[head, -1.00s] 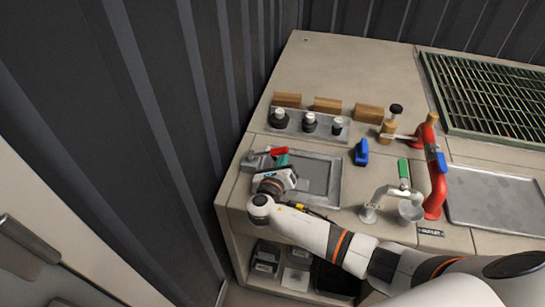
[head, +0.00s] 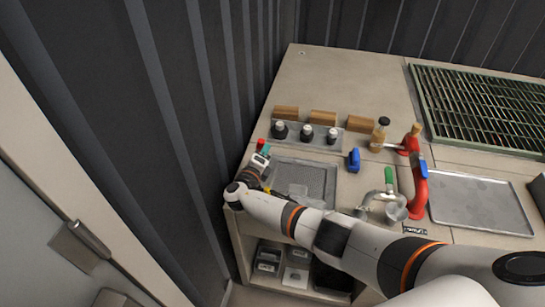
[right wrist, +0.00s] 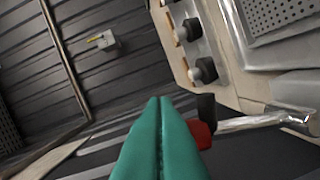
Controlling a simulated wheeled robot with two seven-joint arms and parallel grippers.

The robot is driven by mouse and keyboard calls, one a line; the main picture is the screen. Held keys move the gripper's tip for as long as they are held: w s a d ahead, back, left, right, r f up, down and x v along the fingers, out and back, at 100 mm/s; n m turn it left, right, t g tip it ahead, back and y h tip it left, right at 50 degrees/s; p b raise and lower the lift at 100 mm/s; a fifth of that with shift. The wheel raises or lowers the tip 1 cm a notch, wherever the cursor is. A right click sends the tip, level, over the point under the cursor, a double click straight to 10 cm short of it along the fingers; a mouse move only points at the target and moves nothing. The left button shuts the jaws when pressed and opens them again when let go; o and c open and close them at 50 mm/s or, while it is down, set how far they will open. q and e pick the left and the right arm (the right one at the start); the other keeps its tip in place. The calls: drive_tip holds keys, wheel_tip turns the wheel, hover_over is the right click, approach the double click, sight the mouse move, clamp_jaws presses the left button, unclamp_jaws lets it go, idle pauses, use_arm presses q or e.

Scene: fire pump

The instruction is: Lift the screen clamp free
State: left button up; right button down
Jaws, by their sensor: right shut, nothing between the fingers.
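The screen clamp's red handle (head: 260,144) stands up at the left edge of the screen (head: 309,179), a grey mesh panel in a metal frame on the bench. My right gripper (head: 266,149) is beside the handle, its teal fingers pointing up and away. In the right wrist view the fingers (right wrist: 158,102) are pressed together and empty. The red handle (right wrist: 201,134) shows just right of them, partly hidden, with a metal bar (right wrist: 255,121) running right from it. Contact between fingers and handle cannot be told. My left gripper is out of view.
A tray with several black-and-white fittings (head: 306,134) stands behind the screen, with wooden blocks (head: 323,117) beyond. A blue clip (head: 353,160), a green-handled valve (head: 389,178) and a red pipe (head: 419,190) are to the right. A dark ribbed wall (head: 190,120) is close on the left.

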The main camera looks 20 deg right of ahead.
drive_tip(key=shift+w+a+r, duration=0.3)
drive_tip(key=shift+w+a, duration=0.4)
drive_tip(key=shift+a, duration=0.2)
